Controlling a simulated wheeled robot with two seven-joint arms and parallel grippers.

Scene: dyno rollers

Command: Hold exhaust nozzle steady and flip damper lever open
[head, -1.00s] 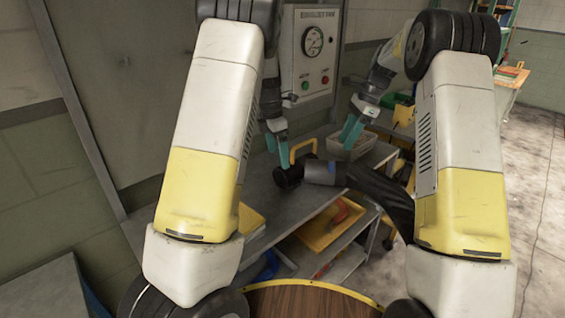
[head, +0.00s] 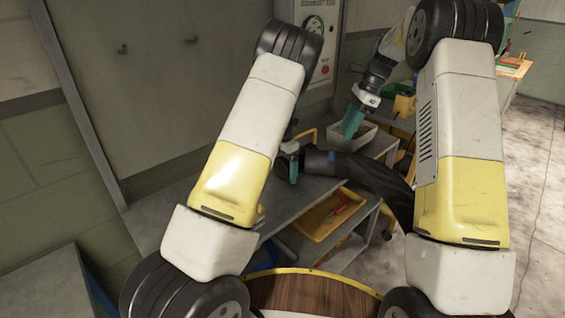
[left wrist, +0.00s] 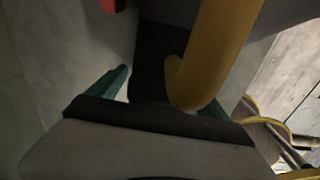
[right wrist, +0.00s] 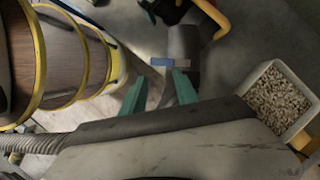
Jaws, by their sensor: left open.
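The dark exhaust nozzle (head: 318,162) with a small blue band lies at the end of a black hose above the grey bench. It also shows in the right wrist view (right wrist: 184,42), beyond the right fingers. The yellow damper lever (head: 305,134) rises at the nozzle's left end, partly hidden by my left arm. In the left wrist view the lever (left wrist: 215,50) is large and close, in front of the left fingers. My left gripper (head: 293,170) is open by the nozzle end; contact cannot be told. My right gripper (right wrist: 160,78) is open, its fingers apart, above the hose.
A bin of pale pellets (right wrist: 277,95) stands on the bench beside the right gripper. A yellow tray (head: 325,218) sits on the lower shelf. A wall panel with a gauge (head: 325,68) is behind.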

